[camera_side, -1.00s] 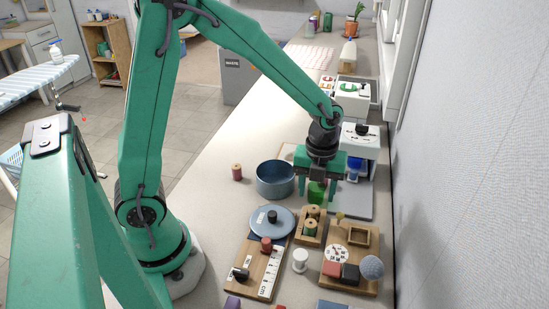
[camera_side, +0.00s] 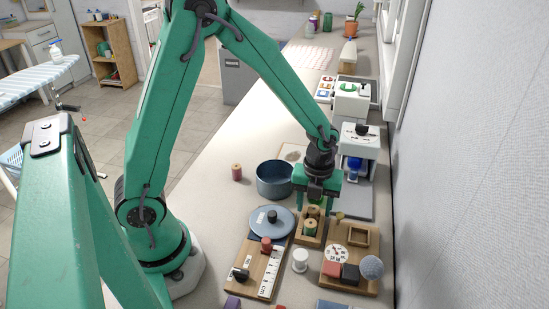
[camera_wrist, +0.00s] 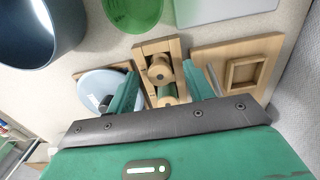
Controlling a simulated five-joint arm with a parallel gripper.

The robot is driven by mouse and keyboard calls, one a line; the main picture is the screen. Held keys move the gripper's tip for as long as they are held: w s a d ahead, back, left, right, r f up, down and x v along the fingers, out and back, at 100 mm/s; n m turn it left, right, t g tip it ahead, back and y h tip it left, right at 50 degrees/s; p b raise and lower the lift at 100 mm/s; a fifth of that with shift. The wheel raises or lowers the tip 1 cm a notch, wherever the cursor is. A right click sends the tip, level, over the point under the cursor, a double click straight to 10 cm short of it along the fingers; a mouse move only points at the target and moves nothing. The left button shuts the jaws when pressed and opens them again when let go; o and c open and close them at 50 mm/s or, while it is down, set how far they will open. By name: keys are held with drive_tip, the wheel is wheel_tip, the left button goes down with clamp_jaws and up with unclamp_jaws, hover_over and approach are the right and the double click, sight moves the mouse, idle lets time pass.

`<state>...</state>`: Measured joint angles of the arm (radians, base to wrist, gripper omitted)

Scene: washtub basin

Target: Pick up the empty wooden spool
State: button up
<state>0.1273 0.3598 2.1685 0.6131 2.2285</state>
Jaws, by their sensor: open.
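A bare-looking wooden spool (camera_wrist: 160,71) lies in a small wooden tray (camera_wrist: 141,51) in the wrist view. A spool with green thread (camera_wrist: 167,93) lies beside it in the same tray and also shows in the side view (camera_side: 310,228). My gripper (camera_wrist: 160,68) is open, its two green fingers on either side of the tray in the wrist view, with nothing held between them. In the side view my gripper (camera_side: 314,204) is over the far end of the tray (camera_side: 302,238) and partly hides the spool there. Whether the fingers touch anything, I cannot tell.
A blue pot (camera_side: 274,181) and a blue lid (camera_side: 271,222) are left of the tray. A wooden board (camera_side: 350,281) with a dial and pincushion is at right. A white spool (camera_side: 300,260) stands in front.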

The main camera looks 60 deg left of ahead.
sight(314, 212)
drive_tip(key=shift+c, duration=0.4)
drive_tip(key=c, duration=1)
drive_tip(key=shift+r, duration=0.1)
drive_tip(key=shift+r, duration=0.75)
drive_tip(key=r, duration=0.2)
drive_tip(key=d+r, duration=0.1)
drive_tip(key=shift+s, duration=0.3)
drive_tip(key=s+d+r, duration=0.4)
drive_tip(key=d, duration=0.1)
drive_tip(key=s+d+r, duration=0.2)
drive_tip(key=d, duration=0.1)
drive_tip(key=shift+s+r, duration=0.15)
drive_tip(key=shift+s, duration=0.15)
